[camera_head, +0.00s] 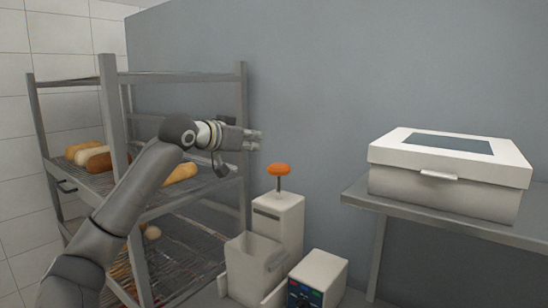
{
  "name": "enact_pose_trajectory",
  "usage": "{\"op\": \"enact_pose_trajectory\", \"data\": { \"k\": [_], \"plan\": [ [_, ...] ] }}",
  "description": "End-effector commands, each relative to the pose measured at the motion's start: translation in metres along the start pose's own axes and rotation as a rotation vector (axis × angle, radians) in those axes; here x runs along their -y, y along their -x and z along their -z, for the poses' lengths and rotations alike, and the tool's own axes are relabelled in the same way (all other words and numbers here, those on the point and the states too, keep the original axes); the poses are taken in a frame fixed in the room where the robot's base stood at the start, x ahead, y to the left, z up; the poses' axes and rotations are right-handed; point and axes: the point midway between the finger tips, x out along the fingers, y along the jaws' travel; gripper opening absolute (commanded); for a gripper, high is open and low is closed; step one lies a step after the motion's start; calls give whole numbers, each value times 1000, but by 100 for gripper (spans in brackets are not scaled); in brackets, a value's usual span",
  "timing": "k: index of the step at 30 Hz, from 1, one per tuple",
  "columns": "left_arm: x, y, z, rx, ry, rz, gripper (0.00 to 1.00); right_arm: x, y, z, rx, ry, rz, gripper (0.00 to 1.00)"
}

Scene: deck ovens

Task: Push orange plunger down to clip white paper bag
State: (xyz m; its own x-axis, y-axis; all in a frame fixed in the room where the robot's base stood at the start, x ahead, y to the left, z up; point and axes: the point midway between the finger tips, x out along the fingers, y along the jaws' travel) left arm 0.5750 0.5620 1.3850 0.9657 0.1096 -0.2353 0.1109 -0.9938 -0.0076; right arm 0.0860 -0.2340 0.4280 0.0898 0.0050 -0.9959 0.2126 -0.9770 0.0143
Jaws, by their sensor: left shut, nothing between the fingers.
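The orange plunger (278,169) is a rounded knob on a thin dark rod. It stands raised on top of a tall cream-white clipping machine (279,222). A pale, open-topped bag or box shape (254,262) stands against the front of the machine; I take it for the white paper bag. My left gripper (258,140) is shut and empty. It points right, above and a little left of the plunger, apart from it. My right gripper is not in view.
A metal rack (108,110) with several bread loaves stands at the left, behind my left arm. A small box with a control panel (318,278) stands right of the machine. A white lidded box (446,190) sits on a grey shelf (440,222) at the right.

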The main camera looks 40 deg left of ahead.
Motion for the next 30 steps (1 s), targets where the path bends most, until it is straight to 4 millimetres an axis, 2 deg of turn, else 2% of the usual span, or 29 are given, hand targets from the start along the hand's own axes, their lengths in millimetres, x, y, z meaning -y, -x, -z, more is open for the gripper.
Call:
{"op": "enact_pose_trajectory", "data": {
  "k": [5, 8, 21, 24, 30],
  "plan": [
    [0, -10, 2, 1, 3, -2, 0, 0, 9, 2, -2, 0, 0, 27],
    [0, -22, 4, 1, 3, -3, 0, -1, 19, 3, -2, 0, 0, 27],
    [-1, -103, 2, 2, 2, -1, 0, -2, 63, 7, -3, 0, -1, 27],
    [0, -104, -16, 6, -2, 1, 0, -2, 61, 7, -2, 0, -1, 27],
    [0, -108, -31, 2, -1, 0, 0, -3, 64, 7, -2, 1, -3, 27]
  ]
}}
